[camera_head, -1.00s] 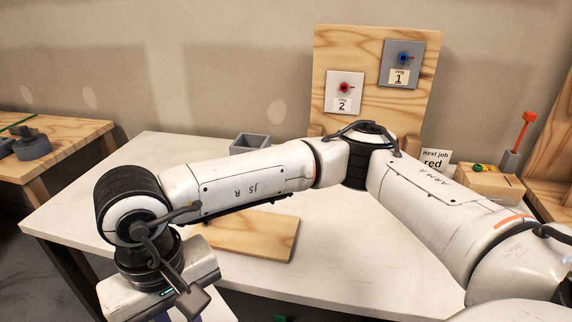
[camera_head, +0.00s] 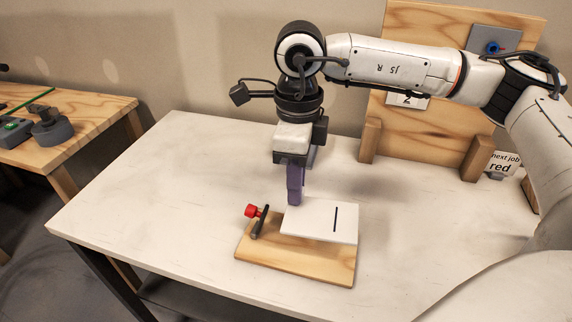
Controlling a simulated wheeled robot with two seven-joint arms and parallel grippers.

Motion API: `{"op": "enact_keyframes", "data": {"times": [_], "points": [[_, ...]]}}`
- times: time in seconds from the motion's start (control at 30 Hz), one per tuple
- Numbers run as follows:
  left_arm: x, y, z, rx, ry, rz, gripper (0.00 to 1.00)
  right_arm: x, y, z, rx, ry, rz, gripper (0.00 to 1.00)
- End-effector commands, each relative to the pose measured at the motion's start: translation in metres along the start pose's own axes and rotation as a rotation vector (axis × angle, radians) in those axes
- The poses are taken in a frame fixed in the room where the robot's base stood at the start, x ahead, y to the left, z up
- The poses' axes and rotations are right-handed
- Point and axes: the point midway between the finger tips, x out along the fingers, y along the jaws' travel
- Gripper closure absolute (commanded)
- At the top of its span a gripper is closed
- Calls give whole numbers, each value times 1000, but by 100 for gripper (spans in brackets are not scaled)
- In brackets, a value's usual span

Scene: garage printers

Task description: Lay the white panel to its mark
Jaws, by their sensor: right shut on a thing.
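The white panel (camera_head: 320,222), a flat plate with a dark blue line across it, is over the back right part of a light wooden board (camera_head: 300,266) on the white table. I cannot tell whether it rests on the board or hangs just above it. My right gripper (camera_head: 295,202) points down with purple fingers and is shut on the panel's back left edge. I see no separate mark on the board; the panel hides part of its top. My left gripper is not in view.
A red knob with a black handle (camera_head: 257,228) stands at the board's left side, close to the panel. Behind stands a wooden upright board (camera_head: 425,130) with a grey plate (camera_head: 487,42). A card reading "next job red" (camera_head: 503,165) is at right. The table's left side is clear.

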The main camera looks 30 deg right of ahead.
Motion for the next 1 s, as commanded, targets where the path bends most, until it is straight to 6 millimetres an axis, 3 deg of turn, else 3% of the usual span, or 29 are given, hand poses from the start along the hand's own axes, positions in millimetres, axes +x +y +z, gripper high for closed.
{"op": "enact_keyframes", "data": {"times": [0.57,1.0], "points": [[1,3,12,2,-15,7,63,1,-4,-2,71,-1,1,100],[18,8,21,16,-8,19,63,36,-4,-2,69,-1,1,100]]}}
